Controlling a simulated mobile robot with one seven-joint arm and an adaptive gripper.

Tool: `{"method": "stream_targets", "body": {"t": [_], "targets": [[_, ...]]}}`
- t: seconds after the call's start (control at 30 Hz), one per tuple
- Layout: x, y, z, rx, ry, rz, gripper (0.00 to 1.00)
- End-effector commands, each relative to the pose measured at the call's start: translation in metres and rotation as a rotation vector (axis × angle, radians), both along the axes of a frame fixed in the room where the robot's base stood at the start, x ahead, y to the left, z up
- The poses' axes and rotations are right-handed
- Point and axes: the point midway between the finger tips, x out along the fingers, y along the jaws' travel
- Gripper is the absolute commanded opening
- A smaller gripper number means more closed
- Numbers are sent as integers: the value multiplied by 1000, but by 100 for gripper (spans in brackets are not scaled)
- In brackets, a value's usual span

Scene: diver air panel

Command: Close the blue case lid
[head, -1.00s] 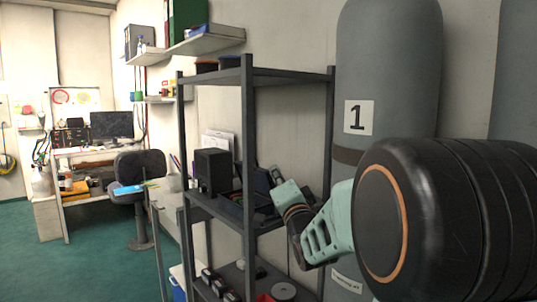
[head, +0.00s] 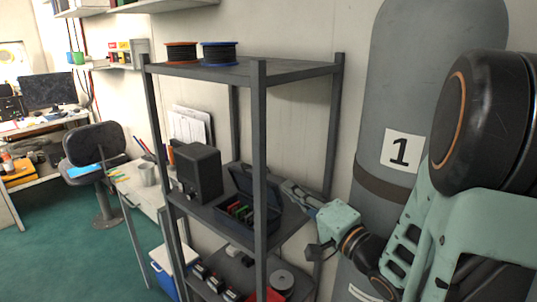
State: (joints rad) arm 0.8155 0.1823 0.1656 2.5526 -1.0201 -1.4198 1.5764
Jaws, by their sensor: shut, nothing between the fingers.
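The dark blue case (head: 262,218) sits on the middle shelf of the dark metal rack. Its lid (head: 258,186) stands raised at the back, so the case is open. Red and green items (head: 238,211) lie inside it. A front rack post hides part of the case. My gripper (head: 287,187) is shut and empty, reaching in from the right with its tips close to the right side of the case and lid. I cannot tell whether they touch.
A black box (head: 196,173) stands left of the case. The rack's posts (head: 260,150) and upper shelf (head: 235,70) bound the space around it. A grey cylinder marked 1 (head: 425,60) stands to the right. A blue and white cooler (head: 165,278) stands low at left.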

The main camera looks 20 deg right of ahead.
Motion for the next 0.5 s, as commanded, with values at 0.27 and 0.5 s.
{"method": "stream_targets", "body": {"t": [0.27,0.5], "targets": [[13,9,5,10,6,11,0],[55,24,6,6,3,11,0]]}}
